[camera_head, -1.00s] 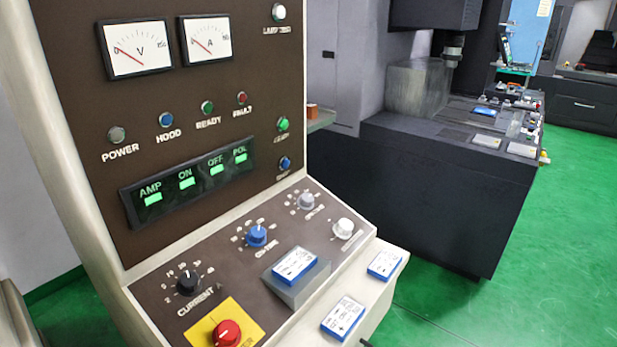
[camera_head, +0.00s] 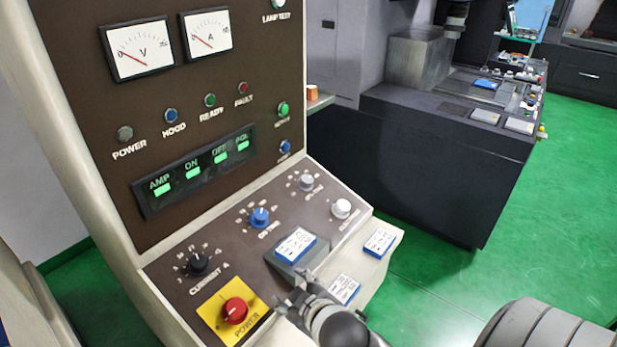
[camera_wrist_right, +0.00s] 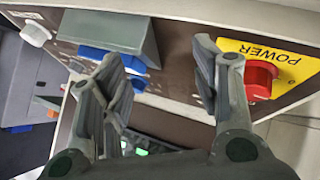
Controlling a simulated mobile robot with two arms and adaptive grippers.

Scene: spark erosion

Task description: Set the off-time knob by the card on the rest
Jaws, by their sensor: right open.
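The off-time knob (camera_head: 307,182) is the small grey knob with a dial scale on the sloped panel, right of the blue on-time knob (camera_head: 260,217). The card (camera_head: 296,243) is white with a blue edge and lies on the grey wedge-shaped rest (camera_head: 292,275). Its print is too small to read. My right gripper (camera_head: 294,298) is open and empty at the panel's front edge, below the rest. In the right wrist view its fingers (camera_wrist_right: 160,75) are spread, with the rest (camera_wrist_right: 105,32) beyond them. My left gripper is out of view.
A red power button (camera_head: 235,310) on a yellow plate sits left of my right gripper. A black current knob (camera_head: 197,263) and a white knob (camera_head: 341,208) flank the row. Two more cards (camera_head: 380,241) (camera_head: 344,289) lie on the front ledge.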

